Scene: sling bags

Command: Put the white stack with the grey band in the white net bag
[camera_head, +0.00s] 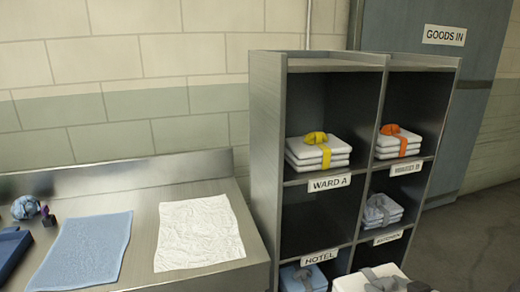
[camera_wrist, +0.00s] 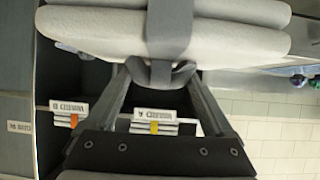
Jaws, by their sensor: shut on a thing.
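The white stack with the grey band (camera_wrist: 90,27) hangs in my gripper (camera_wrist: 160,76), close to the wrist camera. My fingers are shut on the grey band's knot or loop. In the head view this white stack (camera_head: 350,284) shows at the bottom edge, in front of the shelf and partly cut off. The white net bag (camera_head: 198,234) appears as a flat, wrinkled white sheet on the steel bench, left of the shelf. My gripper is apart from it, to its right. I cannot make out the bag's opening.
A grey shelf unit (camera_head: 267,160) stands right of the bench (camera_head: 140,222). It holds a yellow-banded stack (camera_head: 303,154), an orange-banded stack (camera_head: 390,147), a grey-blue stack (camera_head: 381,212) and a blue stack (camera_head: 316,279). A blue cloth or bag (camera_head: 85,250) and a blue tray (camera_head: 10,252) lie left on the bench.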

